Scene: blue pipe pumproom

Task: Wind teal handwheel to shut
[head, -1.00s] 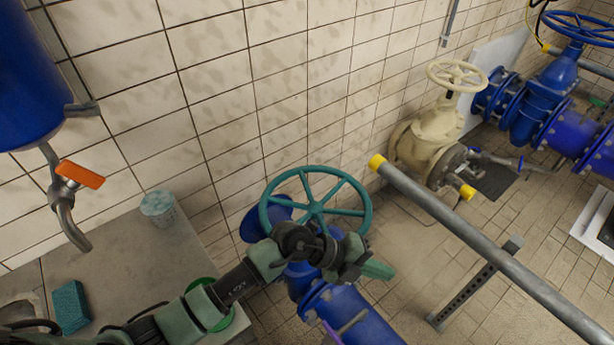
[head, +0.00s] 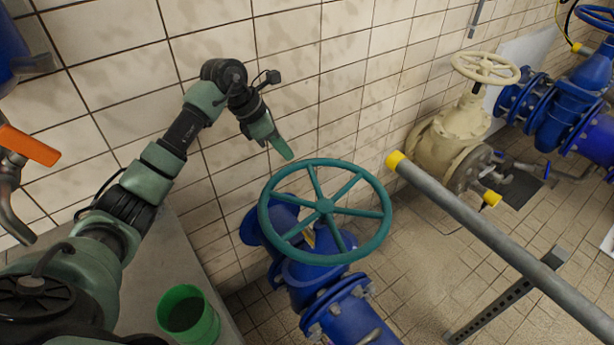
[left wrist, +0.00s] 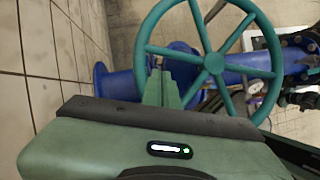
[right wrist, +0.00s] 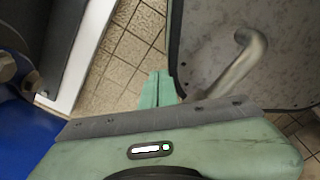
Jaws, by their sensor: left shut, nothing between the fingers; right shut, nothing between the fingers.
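The teal handwheel (head: 325,207) sits on top of a blue valve (head: 318,280) in the middle of the head view. It has several spokes and a round hub. My left gripper (head: 287,154) is shut and empty, fingers pointing down, just behind the upper left part of the rim. In the left wrist view the fingertips (left wrist: 161,76) overlap the left part of the handwheel (left wrist: 215,62); I cannot tell whether they touch it. My right gripper (right wrist: 158,76) is shut and empty, away from the wheel, over floor tiles in the right wrist view.
A grey rail with a yellow end cap (head: 396,161) runs right of the wheel. A beige valve (head: 459,130) and more blue pipework (head: 560,107) stand behind. A green cup (head: 188,314) stands on the counter at left. An orange-handled tap (head: 28,145) is at far left.

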